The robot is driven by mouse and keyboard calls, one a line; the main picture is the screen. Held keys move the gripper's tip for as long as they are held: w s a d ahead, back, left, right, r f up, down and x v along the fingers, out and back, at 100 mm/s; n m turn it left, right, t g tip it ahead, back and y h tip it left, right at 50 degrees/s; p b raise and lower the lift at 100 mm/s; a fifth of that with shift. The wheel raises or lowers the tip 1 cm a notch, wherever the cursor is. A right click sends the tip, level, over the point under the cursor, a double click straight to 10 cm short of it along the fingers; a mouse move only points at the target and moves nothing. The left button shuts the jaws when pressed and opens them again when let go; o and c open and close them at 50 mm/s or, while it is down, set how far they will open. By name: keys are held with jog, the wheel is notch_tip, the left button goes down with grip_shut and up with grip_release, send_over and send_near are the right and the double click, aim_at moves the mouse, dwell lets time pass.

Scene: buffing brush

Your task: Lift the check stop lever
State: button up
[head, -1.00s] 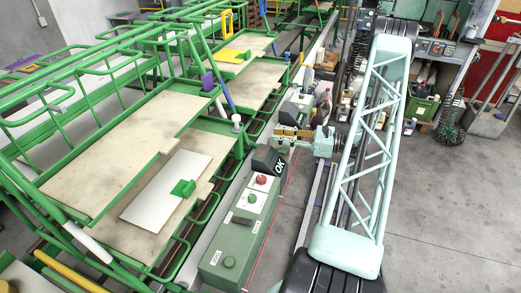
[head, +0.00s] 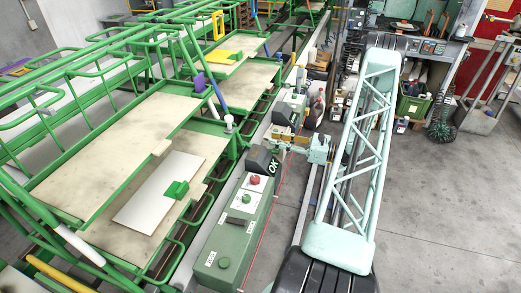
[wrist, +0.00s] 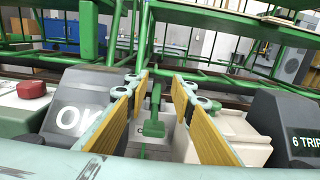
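In the wrist view, a green lever (wrist: 154,103) with a flat handle stands upright between my gripper's fingers. A pale plate with a partly hidden label starting with "C" lies behind it; I cannot read the rest to confirm it is the check stop lever. My gripper (wrist: 158,80) is open, its yellow-brown pads on either side of the lever, with gaps visible. In the head view my gripper (head: 281,143) is beside the dark "OK" box, and the lever cannot be made out there.
The dark "OK" box (wrist: 82,105) is close on the left and a "6 TRIP" box (wrist: 285,130) on the right. A green control box (head: 235,235) with a red button (head: 255,180) stands nearer. Green racks fill the left; open floor (head: 440,220) lies right.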

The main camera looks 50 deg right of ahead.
aim_at(275, 153)
notch_tip(275, 153, down, 8)
jog(key=b, duration=0.3)
jog(key=x, duration=0.3)
jog(key=p+x, duration=0.1)
jog(key=x, duration=0.1)
jog(key=shift+w+r, duration=0.1)
jog(key=shift+r, duration=0.25)
jog(key=shift+x, duration=1.15)
jog(key=shift+c, duration=0.5)
grip_shut()
